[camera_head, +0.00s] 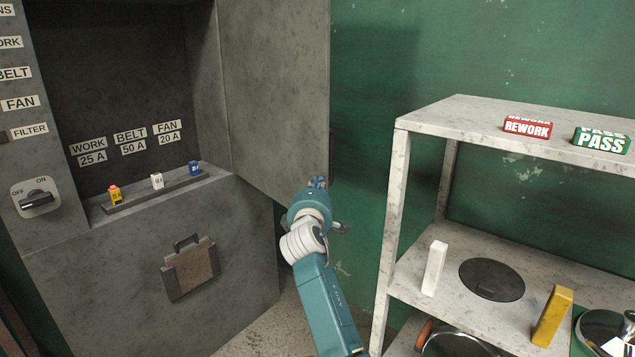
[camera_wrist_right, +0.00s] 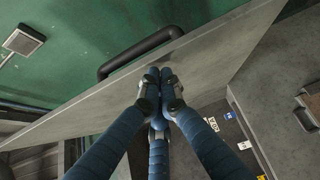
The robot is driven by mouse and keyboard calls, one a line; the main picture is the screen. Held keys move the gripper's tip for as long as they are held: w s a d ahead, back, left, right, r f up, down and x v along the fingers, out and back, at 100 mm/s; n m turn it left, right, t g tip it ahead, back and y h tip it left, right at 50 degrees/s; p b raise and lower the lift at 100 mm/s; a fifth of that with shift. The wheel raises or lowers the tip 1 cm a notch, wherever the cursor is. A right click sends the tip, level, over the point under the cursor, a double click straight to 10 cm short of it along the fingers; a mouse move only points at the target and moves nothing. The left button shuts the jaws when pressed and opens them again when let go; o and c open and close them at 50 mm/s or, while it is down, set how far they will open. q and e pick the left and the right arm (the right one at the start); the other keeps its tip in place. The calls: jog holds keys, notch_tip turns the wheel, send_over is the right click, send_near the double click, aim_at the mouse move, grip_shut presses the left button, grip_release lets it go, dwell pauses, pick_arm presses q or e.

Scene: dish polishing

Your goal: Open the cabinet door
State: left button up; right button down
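The cabinet door (camera_head: 275,90) stands swung open to the right of the grey cabinet (camera_head: 100,285), with the interior exposed. My right gripper (camera_head: 318,183) is at the lower free corner of the door in the head view. In the right wrist view the fingertips of my right gripper (camera_wrist_right: 159,76) are together against or close to the inner face of the door (camera_wrist_right: 215,60); contact is unclear. Nothing shows between them. The black bar handle (camera_wrist_right: 122,60) is on the door's far side, beyond its edge. My left gripper is out of view.
Inside the cabinet, yellow, white and blue fuses stand on a ledge (camera_head: 160,190) under labels. An off/on switch (camera_head: 36,200) is at left. A white shelf unit (camera_head: 470,115) with signs and blocks stands close on the right. A green wall (camera_head: 365,60) is behind.

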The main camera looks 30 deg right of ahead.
dwell(0.3)
jog(key=w+d+p, duration=0.1)
jog(key=d, duration=0.6)
jog(key=shift+d, duration=0.25)
jog(key=shift+f, duration=0.1)
